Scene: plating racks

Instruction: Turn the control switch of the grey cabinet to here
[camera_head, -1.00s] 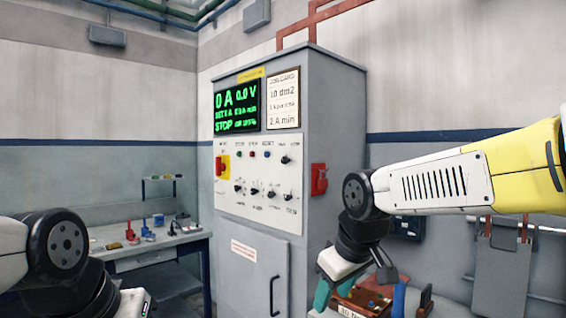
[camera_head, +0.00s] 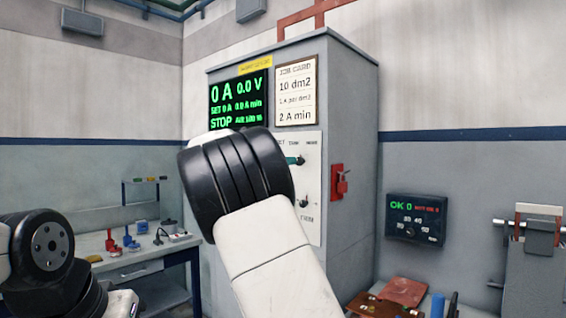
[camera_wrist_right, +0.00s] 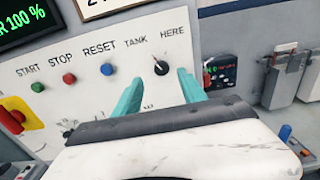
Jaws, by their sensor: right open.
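The grey cabinet (camera_head: 352,120) stands in the middle of the head view, my right arm covering much of its front panel. In the right wrist view, the control switch (camera_wrist_right: 160,67) is a small black knob on the white panel, below and between the labels TANK and HERE. Its pointer seems to tilt up toward TANK, but it is small. My right gripper (camera_wrist_right: 160,90) is open, its two teal fingers pointing at the panel on either side of the knob, apparently not gripping it. A teal fingertip also shows beside the knob in the head view. My left gripper is out of view.
START, STOP and RESET buttons (camera_wrist_right: 106,69) sit left of the knob. A red-and-yellow switch (camera_wrist_right: 14,116) is farther left. A red switch box (camera_head: 340,182) projects from the cabinet's side. A workbench (camera_head: 140,268) stands at the left.

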